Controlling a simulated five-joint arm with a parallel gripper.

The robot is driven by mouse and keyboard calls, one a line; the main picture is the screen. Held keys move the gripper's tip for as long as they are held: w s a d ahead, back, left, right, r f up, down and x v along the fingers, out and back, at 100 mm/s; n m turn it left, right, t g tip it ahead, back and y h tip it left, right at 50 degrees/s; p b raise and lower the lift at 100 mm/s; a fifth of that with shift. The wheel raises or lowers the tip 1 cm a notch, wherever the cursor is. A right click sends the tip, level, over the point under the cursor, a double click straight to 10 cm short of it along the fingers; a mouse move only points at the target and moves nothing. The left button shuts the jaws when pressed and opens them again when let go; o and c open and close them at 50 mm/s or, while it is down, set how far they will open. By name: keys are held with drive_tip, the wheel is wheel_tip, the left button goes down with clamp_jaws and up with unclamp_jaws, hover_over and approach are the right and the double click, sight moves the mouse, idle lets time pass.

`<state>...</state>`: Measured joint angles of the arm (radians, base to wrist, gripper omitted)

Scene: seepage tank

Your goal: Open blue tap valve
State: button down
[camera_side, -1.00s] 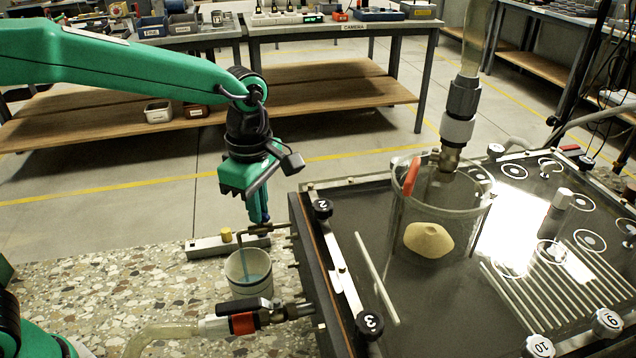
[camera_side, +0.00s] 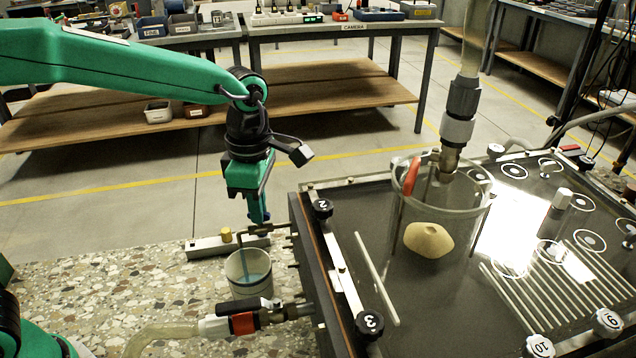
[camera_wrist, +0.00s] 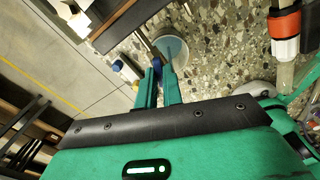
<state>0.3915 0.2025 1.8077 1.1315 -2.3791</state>
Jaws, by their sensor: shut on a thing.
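My gripper (camera_side: 257,215) points straight down at the left edge of the tank. In the wrist view its green fingers (camera_wrist: 160,75) are closed around the small blue tap valve (camera_wrist: 158,61). Only a little of the blue handle shows, as the fingers hide the rest. The tap sits on a thin brass pipe (camera_side: 275,230) coming out of the tank's side. A bent outlet tube (camera_side: 240,245) hangs from it over a clear cup (camera_side: 248,285) with bluish liquid. The cup also shows in the wrist view (camera_wrist: 178,50).
The dark tank (camera_side: 360,220) stands right of my gripper, with numbered knobs and a glass cylinder (camera_side: 440,215) holding a sand mound. A red-banded valve (camera_side: 243,323) with a hose lies in front of the cup. A metal bar (camera_side: 215,247) lies behind the cup.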

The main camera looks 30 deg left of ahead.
drive_tip(key=shift+n, duration=1.7)
drive_tip(key=c, duration=1.6)
unclamp_jaws()
drive_tip(key=shift+o, duration=0.2)
drive_tip(key=shift+r, duration=0.1)
drive_tip(key=shift+r, duration=3.4)
